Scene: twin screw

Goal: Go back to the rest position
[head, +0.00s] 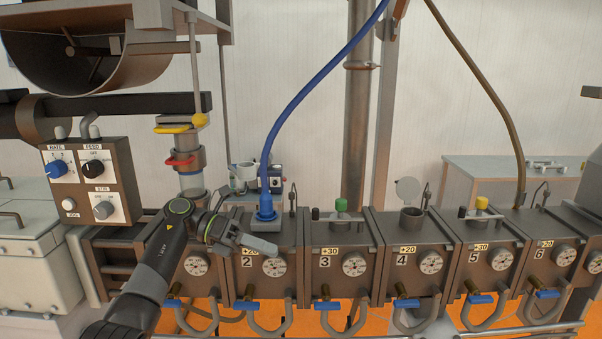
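My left arm comes in from the lower left, and my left gripper (260,245) is in front of the barrel block marked 2 (247,262), just above its round gauge (274,267). Its grey fingers point to the right and are seen nearly edge on, so I cannot tell whether they are apart. I see nothing held in them. A blue plug with a blue hose (266,205) sits on top of block 2, just above the gripper. I cannot tell whether the gripper touches the block. My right gripper is not in view.
A control box (97,187) with knobs stands at the left. Blue-handled valves (408,303) and bent pipes line the front below the blocks. Block 4 has an open port (411,213) with its lid raised. A brown hose (478,68) hangs at the right.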

